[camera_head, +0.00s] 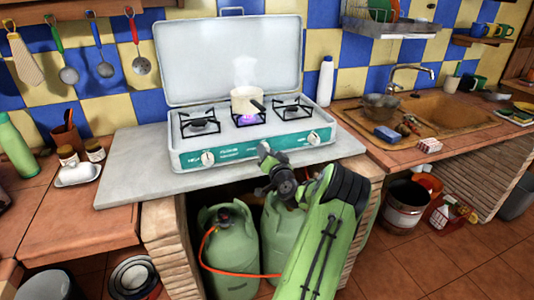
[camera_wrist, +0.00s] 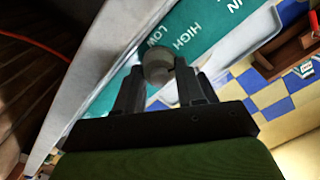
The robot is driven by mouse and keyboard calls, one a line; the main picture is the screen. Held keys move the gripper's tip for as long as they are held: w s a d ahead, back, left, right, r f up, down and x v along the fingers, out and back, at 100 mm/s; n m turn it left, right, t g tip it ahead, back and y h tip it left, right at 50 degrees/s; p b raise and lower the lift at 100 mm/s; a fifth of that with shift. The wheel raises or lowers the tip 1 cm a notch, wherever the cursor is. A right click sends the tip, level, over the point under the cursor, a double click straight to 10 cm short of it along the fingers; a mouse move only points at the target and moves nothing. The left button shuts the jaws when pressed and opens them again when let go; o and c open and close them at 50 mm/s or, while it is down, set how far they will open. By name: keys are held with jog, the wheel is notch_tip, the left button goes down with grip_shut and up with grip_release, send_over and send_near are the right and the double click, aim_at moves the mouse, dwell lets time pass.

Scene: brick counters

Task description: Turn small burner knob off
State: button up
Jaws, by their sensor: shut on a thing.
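The camping stove (camera_head: 185,155) stands on a grey slab with its white lid up. A blue-violet flame (camera_head: 246,120) burns at the middle burner, under a steaming cream pot (camera_head: 243,98). My gripper (camera_head: 264,149) is at the teal front panel, near its middle. In the wrist view my gripper (camera_wrist: 160,78) has its two fingers on either side of a round grey knob (camera_wrist: 158,66) and is shut on it. The panel beside the knob reads HIGH and LOW. In the head view my gripper hides this knob. The left knob (camera_head: 208,158) and right knob (camera_head: 313,138) show.
Green gas bottles (camera_head: 232,250) with an orange hose stand under the slab. A white bottle (camera_head: 325,82) stands behind the stove's right side. The sink (camera_head: 450,108) and a blue sponge (camera_head: 385,133) are on the right counter. A white butter dish (camera_head: 77,174) is at left.

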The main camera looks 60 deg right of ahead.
jog(key=m+p, duration=0.2)
jog(key=m, duration=0.4)
jog(key=shift+m, duration=0.3)
jog(key=m+p, duration=0.2)
jog(key=m, duration=0.2)
jog(key=shift+f+m+p, duration=0.15)
jog(key=shift+m+p, duration=0.5)
jog(key=shift+m, duration=0.65)
jog(key=o, duration=1)
jog(key=shift+s, duration=0.1)
jog(key=shift+o, duration=0.2)
